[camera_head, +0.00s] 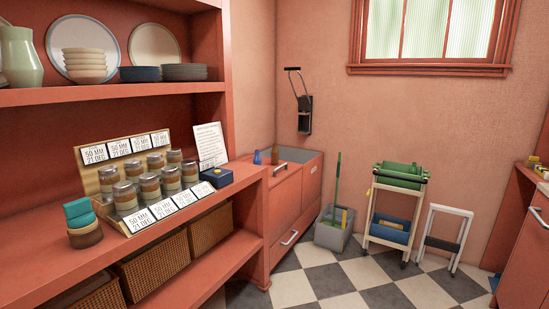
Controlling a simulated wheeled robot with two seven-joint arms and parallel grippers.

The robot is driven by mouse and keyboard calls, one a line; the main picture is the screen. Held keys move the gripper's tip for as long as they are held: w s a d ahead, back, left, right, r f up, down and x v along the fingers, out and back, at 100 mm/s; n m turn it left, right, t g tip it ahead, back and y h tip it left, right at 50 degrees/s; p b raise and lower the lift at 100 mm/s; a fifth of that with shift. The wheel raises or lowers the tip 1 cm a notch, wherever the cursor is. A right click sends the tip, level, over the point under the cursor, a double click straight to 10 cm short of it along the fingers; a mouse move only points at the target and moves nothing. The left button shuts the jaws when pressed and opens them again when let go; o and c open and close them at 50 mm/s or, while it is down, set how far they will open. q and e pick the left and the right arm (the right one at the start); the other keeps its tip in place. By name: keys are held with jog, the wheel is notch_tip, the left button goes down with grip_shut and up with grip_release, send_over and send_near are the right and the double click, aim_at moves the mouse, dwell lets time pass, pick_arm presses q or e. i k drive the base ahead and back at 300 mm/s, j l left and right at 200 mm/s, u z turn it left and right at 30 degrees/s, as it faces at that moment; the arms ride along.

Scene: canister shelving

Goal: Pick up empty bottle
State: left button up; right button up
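A small blue bottle (257,158) stands upright on the red cabinet (288,196) in the back corner. A brown bottle (275,155) stands upright beside it, just to its right. Both are small and far off, and I cannot tell whether either is empty. Neither of my grippers is in view.
A grey bucket (333,232), a trolley (394,208) and a step stool (444,238) stand at the back. The checkered floor (320,282) before them is clear.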

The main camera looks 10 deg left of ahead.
aim_at(274, 152)
jog(key=i+z, duration=0.15)
jog(key=i, duration=2.4)
